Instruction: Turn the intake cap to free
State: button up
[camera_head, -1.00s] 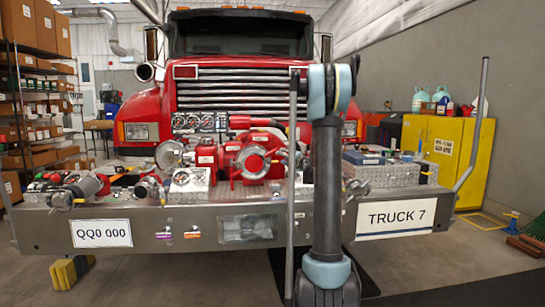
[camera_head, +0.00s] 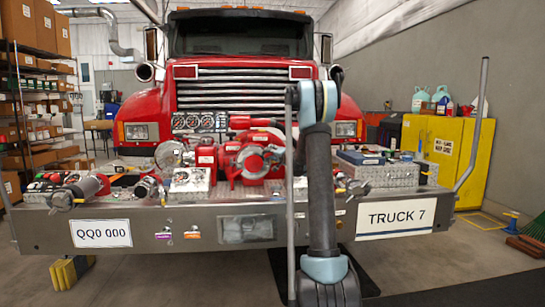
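A red pump (camera_head: 207,155) sits on the truck's front bumper. A round grey metal fitting (camera_head: 250,162) on the pump's right side looks like the intake cap, but its markings are too small to read. Another round silver disc (camera_head: 168,154) is at the pump's left. My arm stands upright in front of the bumper, just right of the pump, and hides part of that side. Grey parts overlap the right side of the fitting; I cannot tell whether they are my gripper, or whether it touches the fitting. The gripper's fingers are not distinguishable.
The steel bumper (camera_head: 180,212) spans the front. Hoses and metal fittings (camera_head: 90,187) lie at its left. A diamond-plate box (camera_head: 385,172) is at the right. A thin grey pole (camera_head: 290,230) stands beside my arm. Open floor lies right of the mat.

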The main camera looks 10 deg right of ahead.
jog(key=shift+c, duration=0.3)
grip_shut()
jog(key=shift+d+r, duration=0.1)
